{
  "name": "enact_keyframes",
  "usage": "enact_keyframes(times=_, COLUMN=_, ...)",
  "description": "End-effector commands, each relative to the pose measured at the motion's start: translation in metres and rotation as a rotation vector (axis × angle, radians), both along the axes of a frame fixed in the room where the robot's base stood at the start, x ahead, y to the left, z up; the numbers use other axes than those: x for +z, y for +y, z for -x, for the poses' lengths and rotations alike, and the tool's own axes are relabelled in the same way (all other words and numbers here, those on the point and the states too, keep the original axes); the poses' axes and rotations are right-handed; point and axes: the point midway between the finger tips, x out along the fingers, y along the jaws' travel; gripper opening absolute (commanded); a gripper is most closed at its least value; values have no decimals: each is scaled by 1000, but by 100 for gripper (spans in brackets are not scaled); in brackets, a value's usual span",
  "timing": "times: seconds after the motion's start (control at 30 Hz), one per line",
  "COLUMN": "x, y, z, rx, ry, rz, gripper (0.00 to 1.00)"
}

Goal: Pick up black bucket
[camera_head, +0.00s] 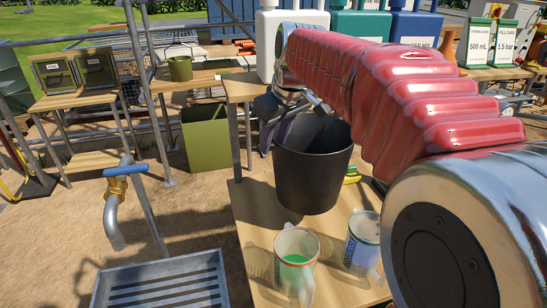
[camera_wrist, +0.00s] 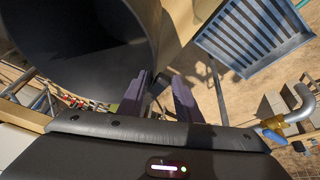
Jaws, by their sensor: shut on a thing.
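The black bucket (camera_head: 312,178) is over the wooden table in the head view, its open top facing up. My gripper (camera_head: 284,128) is at the left side of its rim and is shut on it. The fingertips are partly hidden behind the bucket and arm. In the wrist view the bucket (camera_wrist: 95,45) is a large dark shape at upper left, beside my gripper's purple fingers (camera_wrist: 158,88). I cannot tell whether the bucket's base touches the table.
Two mugs, one with green inside (camera_head: 296,262) and one white-and-blue (camera_head: 363,240), stand in front of the bucket. Large bottles (camera_head: 361,22) stand at the back. A brass tap (camera_head: 116,196) and grey grated basin (camera_head: 165,285) are at left.

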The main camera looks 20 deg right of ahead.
Motion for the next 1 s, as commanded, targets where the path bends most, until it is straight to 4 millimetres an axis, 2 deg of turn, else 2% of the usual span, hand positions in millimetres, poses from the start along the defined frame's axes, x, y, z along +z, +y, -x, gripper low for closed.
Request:
enact_keyframes(times=0.03, x=11, y=0, z=-1, rx=0, ry=-5, rz=1, gripper=0)
enact_keyframes(times=0.1, x=22, y=0, z=-1, rx=0, ry=-4, rz=1, gripper=0)
enact_keyframes(times=0.3, x=38, y=0, z=0, rx=0, ry=0, rz=1, gripper=0)
enact_keyframes(times=1.0, x=40, y=0, z=0, rx=0, ry=-1, rz=0, gripper=0)
